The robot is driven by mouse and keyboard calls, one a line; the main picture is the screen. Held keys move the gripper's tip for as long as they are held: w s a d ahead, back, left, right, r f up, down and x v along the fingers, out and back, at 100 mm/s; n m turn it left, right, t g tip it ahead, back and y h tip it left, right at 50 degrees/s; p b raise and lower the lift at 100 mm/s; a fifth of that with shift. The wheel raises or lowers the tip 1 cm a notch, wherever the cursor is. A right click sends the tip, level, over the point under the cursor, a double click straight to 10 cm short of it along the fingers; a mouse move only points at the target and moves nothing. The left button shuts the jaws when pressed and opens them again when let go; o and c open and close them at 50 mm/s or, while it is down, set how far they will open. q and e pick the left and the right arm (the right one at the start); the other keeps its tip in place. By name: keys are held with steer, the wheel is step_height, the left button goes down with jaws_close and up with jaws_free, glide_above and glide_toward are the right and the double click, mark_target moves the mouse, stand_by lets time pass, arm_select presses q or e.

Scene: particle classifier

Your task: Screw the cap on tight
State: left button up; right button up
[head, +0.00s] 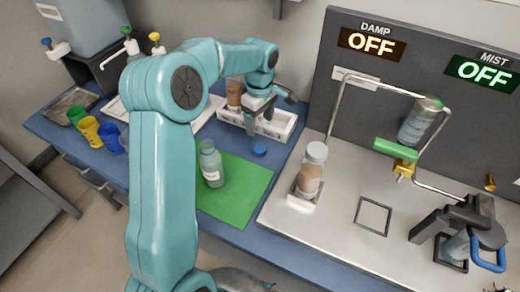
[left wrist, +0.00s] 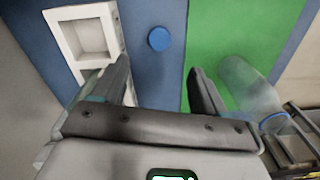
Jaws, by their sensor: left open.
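A blue cap (head: 259,150) lies flat on the blue bench top beside the green mat (head: 238,205). In the left wrist view the cap (left wrist: 159,39) shows ahead of the fingers. A clear greenish bottle (head: 211,166) with a white label stands upright on the mat, its mouth uncovered. The bottle also shows in the left wrist view (left wrist: 248,88), right of the fingers. My left gripper (head: 254,120) is over the white tray's near side, behind the cap. In the left wrist view this gripper (left wrist: 160,85) is open and empty. My right gripper is not visible.
A white tray (head: 283,130) with a brown-filled jar (head: 234,93) stands behind the cap. Another lidded jar (head: 311,172) stands to the right beside metal tubing. Green, yellow and blue cups (head: 88,130) stand at the left. The mat's right part is clear.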

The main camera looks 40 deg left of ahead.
arm_select(q)
glide_above(261, 149)
step_height(261, 149, down, 6)
steer(key=shift+s+a+f, duration=0.1)
steer(key=shift+a+f, duration=0.05)
steer(key=shift+f, duration=0.1)
step_height(261, 149, down, 5)
steer(key=shift+f+p, duration=0.1)
steer(key=shift+p, duration=0.6)
steer(key=c, duration=1.1)
